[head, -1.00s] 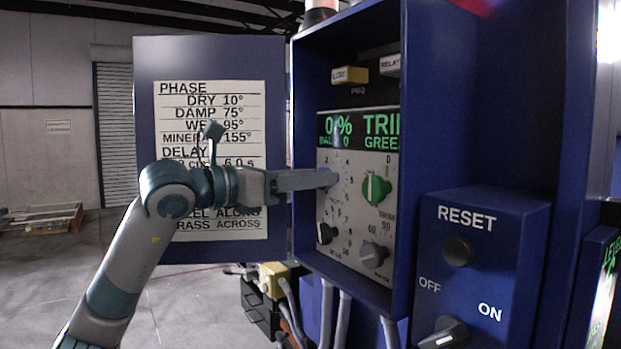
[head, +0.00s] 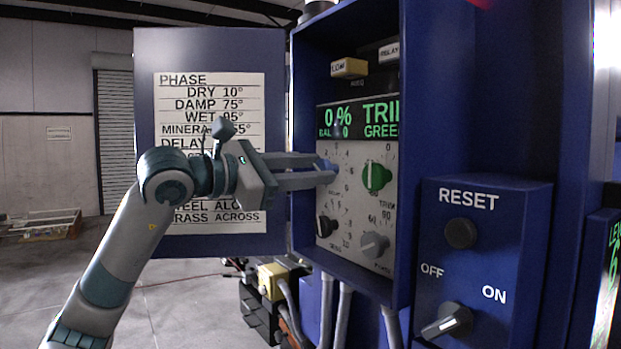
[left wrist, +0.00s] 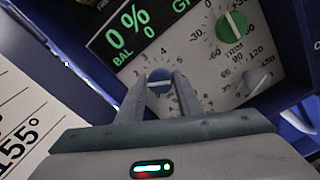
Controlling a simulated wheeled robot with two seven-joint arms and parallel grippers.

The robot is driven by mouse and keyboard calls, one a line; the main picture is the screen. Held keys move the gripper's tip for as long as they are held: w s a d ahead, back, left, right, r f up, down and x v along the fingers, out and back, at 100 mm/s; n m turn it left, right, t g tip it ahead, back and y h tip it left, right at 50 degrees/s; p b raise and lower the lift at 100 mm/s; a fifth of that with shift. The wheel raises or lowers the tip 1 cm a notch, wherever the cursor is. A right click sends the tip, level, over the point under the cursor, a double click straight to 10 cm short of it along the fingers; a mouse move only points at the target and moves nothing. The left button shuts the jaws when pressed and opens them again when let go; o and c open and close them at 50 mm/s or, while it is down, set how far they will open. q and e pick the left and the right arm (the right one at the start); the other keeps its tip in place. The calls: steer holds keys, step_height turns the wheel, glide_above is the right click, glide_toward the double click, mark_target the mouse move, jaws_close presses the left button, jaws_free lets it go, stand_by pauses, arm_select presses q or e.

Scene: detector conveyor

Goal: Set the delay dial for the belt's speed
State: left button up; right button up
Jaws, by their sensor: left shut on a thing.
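The grey control panel (head: 348,204) sits inside a blue cabinet. My left gripper (head: 327,171) is shut on a blue dial, which also shows between the fingers in the left wrist view (left wrist: 159,80). Numbers ring this dial, with 3, 4 and 5 readable near its top; its name is hidden. A green TRIM dial (head: 376,177) is to its right, a black dial (head: 326,226) below it and a grey dial (head: 374,244) at lower right. I cannot tell which is labelled delay. My right gripper is not in view.
A card of phase and delay values (head: 210,105) hangs on the open door (head: 145,80), partly hidden by my arm. A green-lettered display (head: 357,119) is above the dials. A RESET box (head: 484,240) with an OFF/ON switch (head: 447,321) stands at right.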

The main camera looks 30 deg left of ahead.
arm_select(q)
steer(key=m+b, duration=0.1)
steer(key=m, duration=0.4)
steer(key=m+b, duration=0.2)
steer(key=m, duration=0.4)
steer(key=shift+d+f+m, duration=0.1)
steer(key=shift+f+m, duration=0.1)
steer(key=shift+m, duration=0.1)
stand_by(0.3)
steer(key=o, duration=1)
steer(key=shift+s, duration=0.15)
